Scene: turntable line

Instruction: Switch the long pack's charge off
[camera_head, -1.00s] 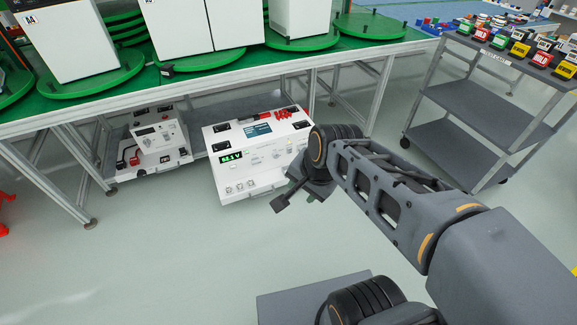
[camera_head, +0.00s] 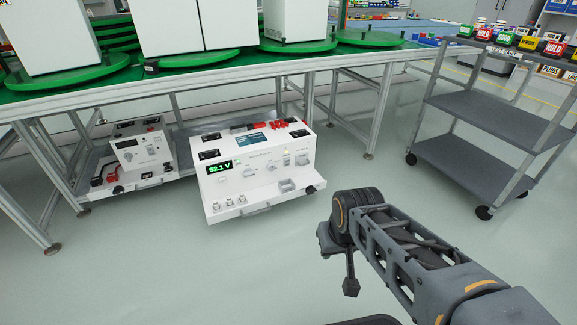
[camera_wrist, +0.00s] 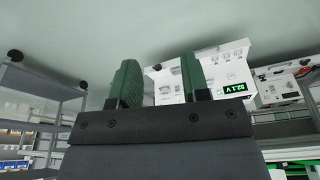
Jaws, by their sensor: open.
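The long pack (camera_head: 257,165) is a wide white unit under the green-topped bench, with a green display (camera_head: 220,167) that seems to read 52.1 V. Its front has small switches and sockets; which one is the charge switch is too small to tell. It also shows in the wrist view (camera_wrist: 232,70), apparently upside down and partly hidden behind a finger. My gripper (camera_head: 350,284) is in front and to the right of the pack, apart from it. In the wrist view its two green fingers (camera_wrist: 158,84) stand apart with nothing between them.
A smaller white unit (camera_head: 143,152) stands left of the long pack on the low shelf. The bench (camera_head: 185,83) overhangs both, with metal legs. A grey trolley (camera_head: 470,103) with coloured blocks stands at the right. The floor (camera_head: 150,265) in front is clear.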

